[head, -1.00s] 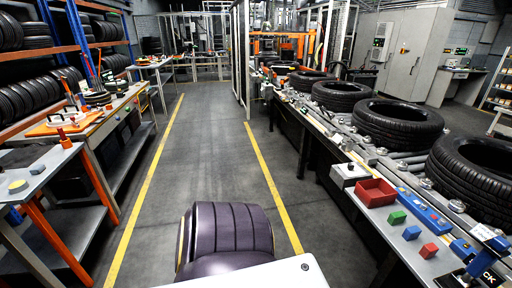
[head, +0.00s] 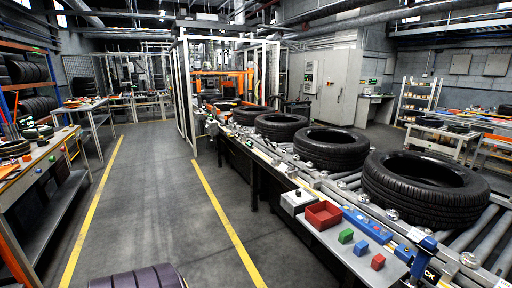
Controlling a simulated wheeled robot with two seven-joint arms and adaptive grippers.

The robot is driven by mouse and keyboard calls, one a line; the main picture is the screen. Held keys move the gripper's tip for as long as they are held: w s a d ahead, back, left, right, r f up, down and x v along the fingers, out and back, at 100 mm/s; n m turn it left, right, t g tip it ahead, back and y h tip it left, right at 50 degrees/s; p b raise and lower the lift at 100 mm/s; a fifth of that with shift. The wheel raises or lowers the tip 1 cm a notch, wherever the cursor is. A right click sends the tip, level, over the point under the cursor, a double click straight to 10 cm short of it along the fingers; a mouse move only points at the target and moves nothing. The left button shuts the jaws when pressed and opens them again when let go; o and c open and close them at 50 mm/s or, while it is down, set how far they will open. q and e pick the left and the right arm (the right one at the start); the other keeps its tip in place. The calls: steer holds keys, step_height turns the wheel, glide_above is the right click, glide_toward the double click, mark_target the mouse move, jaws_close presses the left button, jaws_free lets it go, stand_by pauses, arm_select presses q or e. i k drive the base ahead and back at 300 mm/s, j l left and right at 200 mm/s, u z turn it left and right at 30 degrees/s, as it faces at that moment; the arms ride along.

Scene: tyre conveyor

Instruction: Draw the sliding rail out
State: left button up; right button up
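I cannot tell for certain which part is the sliding rail. A long blue strip with small buttons (head: 368,225) lies along the near edge of the tyre conveyor. A blue upright piece with a dark base marked with white letters (head: 424,258) stands at the lower right, partly cut off by the frame. Neither of my grippers is in view.
Several black tyres (head: 424,190) lie on the roller conveyor. On its side ledge are a red bin (head: 323,214), a white box (head: 297,201), and green (head: 346,236), blue (head: 361,247) and red (head: 378,262) blocks.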

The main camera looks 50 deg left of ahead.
mark_target(308, 167)
steer(key=u, duration=1.6)
